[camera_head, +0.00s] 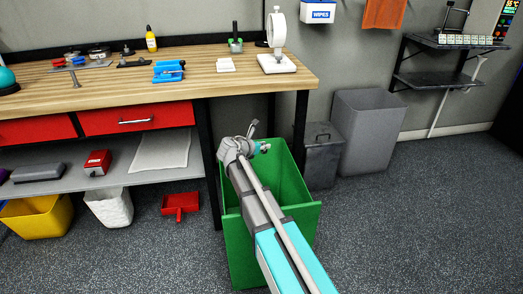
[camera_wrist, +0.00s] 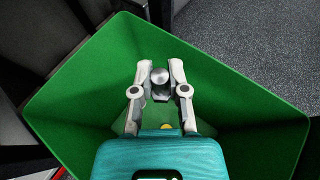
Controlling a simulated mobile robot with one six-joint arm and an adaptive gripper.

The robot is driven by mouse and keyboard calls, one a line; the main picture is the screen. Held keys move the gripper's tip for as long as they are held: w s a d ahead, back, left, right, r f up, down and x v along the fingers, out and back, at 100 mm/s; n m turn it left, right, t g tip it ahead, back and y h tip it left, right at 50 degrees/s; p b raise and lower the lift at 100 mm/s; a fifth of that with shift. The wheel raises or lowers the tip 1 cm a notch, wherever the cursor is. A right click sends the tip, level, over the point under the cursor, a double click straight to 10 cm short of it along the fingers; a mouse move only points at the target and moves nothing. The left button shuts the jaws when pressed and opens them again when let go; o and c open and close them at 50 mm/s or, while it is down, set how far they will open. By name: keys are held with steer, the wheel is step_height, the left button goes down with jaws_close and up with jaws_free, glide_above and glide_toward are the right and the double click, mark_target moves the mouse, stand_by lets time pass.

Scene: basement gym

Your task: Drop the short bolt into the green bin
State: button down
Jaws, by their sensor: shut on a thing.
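The green bin (camera_head: 243,245) stands on the floor at the right end of the workbench, open at the top. Its green wall also fills much of the wrist view (camera_wrist: 215,75). In the wrist view my gripper (camera_wrist: 160,72) is shut on the short bolt (camera_wrist: 160,80), whose round metal end shows between the fingertips. The bolt is held over the bin's opening, inside the rim's outline. In the head view my gripper (camera_head: 262,147) is over the bin, and my arm hides part of the bin's opening. A small yellow thing (camera_wrist: 166,126) shows below, partly hidden by the gripper body.
The wooden workbench (camera_head: 200,82) carries tools and a white stand (camera_head: 278,62). Behind the bin are a dark lidded bin (camera_head: 322,165) and a grey bin (camera_head: 368,130). A yellow bin (camera_head: 38,217) stands at the far left. The floor at right is clear.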

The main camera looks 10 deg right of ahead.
stand_by(0.4)
steer(key=shift+f+b, duration=3)
steer(key=c, duration=0.6)
jaws_free()
steer(key=shift+o, duration=0.2)
steer(key=shift+r, duration=0.15)
